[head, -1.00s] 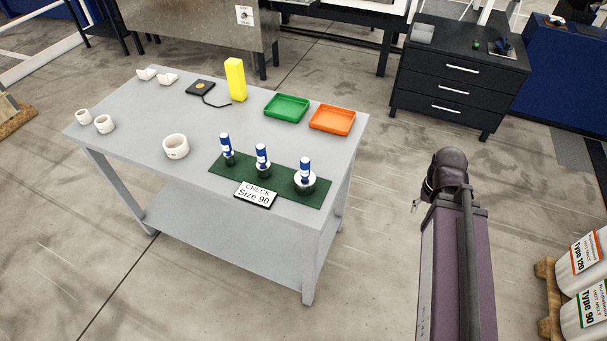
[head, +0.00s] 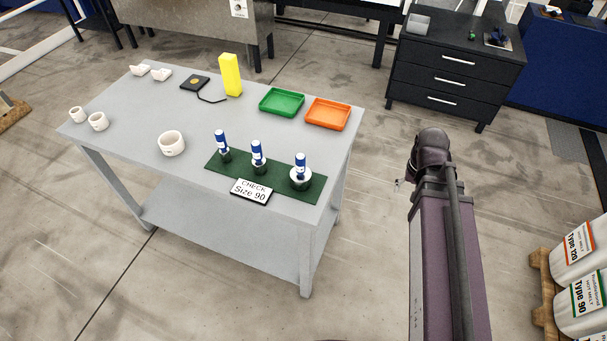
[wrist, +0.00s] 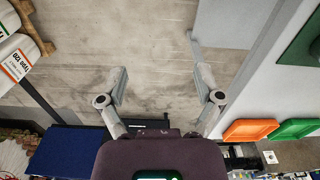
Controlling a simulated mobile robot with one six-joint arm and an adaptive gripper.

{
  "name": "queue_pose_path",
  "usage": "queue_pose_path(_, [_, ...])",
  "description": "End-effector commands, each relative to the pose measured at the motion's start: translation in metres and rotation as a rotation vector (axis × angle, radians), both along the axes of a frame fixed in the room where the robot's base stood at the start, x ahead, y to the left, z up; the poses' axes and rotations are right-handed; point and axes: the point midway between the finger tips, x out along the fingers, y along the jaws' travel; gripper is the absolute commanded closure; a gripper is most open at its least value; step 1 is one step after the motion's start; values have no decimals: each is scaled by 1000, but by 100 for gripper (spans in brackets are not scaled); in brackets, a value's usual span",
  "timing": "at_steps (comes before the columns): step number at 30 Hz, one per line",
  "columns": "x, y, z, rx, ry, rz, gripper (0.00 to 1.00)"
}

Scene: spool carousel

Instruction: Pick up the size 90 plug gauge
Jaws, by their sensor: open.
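Three plug gauges with blue-and-white handles stand upright in a row on a dark green mat (head: 228,170) on the table. The left gauge (head: 222,146) and middle gauge (head: 258,157) have narrower, dark bases. The right gauge (head: 300,171) has the widest, pale base. No size marking is readable on any gauge. A sign (head: 251,190) reading "CHECK Size 90" lies at the mat's front edge. My gripper (wrist: 162,84) is open and empty in the wrist view, over the floor beside the table, apart from the gauges. The mat's edge shows at the wrist view's upper right (wrist: 298,48).
The grey table (head: 135,120) also bears a green tray (head: 282,102), an orange tray (head: 327,114), a yellow block (head: 230,75), a black device (head: 195,83) and several white rings and blocks. A black drawer cabinet (head: 455,75) stands behind; white labelled drums (head: 580,300) stand at lower right.

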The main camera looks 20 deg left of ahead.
Motion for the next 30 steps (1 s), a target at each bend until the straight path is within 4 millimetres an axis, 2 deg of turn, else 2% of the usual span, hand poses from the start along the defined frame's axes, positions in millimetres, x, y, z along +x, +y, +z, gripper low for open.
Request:
queue_pose_path(1, [10, 15, 9, -1, 0, 14, 16])
queue_pose_path(6, [29, 65, 26, 0, 0, 42, 16])
queue_pose_path(15, [50, 165, 56, 0, 0, 92, 16])
queue_pose_path(24, [51, 267, 84, 0, 0, 138, 16])
queue_pose_path(30, [45, 311, 94, 0, 0, 157, 16])
